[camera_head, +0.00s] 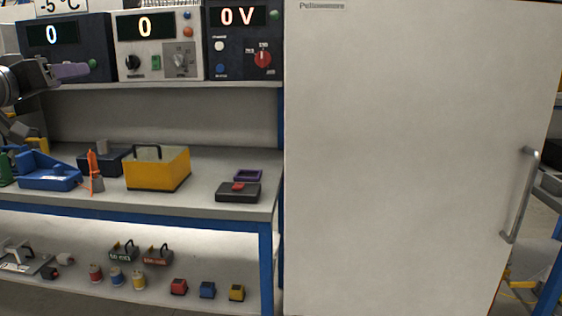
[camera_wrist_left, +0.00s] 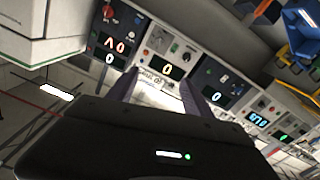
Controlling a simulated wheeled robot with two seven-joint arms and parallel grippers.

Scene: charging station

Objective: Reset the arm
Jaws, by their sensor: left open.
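My left gripper (camera_head: 72,71) comes in at the left edge of the head view, in front of the dark instrument with a "0" display. Its purple-grey finger points right, above the workbench. In the left wrist view my left gripper (camera_wrist_left: 160,90) shows two fingers spread apart with nothing between them. The instrument panels show beyond the fingers there. Most of the left arm is outside the head view. My right gripper is in neither view.
A shelf holds the "0 V" instrument (camera_head: 243,40) and others. Below, the workbench (camera_head: 215,165) carries a yellow box (camera_head: 157,169), a blue tray (camera_head: 48,178) and a black device (camera_head: 238,192). Small colored items stand on the lower shelf. A large white cabinet (camera_head: 410,150) stands right.

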